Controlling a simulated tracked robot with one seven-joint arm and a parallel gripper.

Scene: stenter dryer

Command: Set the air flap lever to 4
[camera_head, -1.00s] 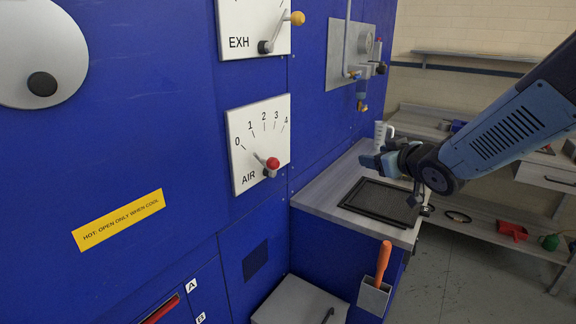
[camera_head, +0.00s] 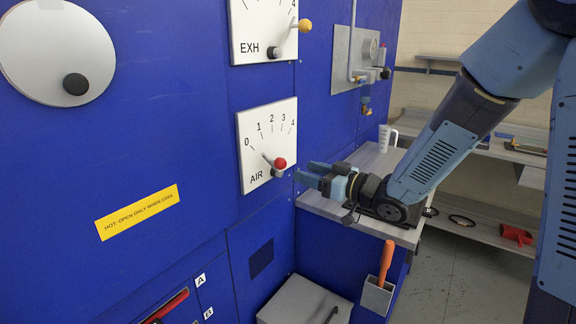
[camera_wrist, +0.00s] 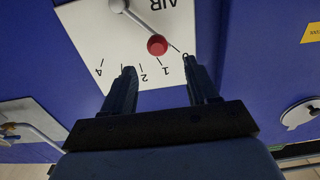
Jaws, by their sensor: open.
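The air flap lever has a red knob (camera_head: 280,163) and a grey rod on the white AIR dial plate (camera_head: 256,180), marked 0 to 4. Its pointer lies near 0. In the wrist view the dial plate (camera_wrist: 88,48) appears upside down, and the red knob (camera_wrist: 157,45) shows just beyond the gap between my fingers, near the 0 and 1 marks. My gripper (camera_head: 305,173) is open and empty, just right of the knob in the head view, with its fingers pointing at the panel. In the wrist view my fingers (camera_wrist: 159,66) are apart, and I see no contact with the knob.
The EXH dial (camera_head: 262,32) with a yellow-knobbed lever (camera_head: 304,26) is above. A grey worktop (camera_head: 318,205) with a white jug (camera_head: 386,138) lies below and behind my gripper. An orange-handled tool (camera_head: 385,262) stands in a holder at the worktop's front.

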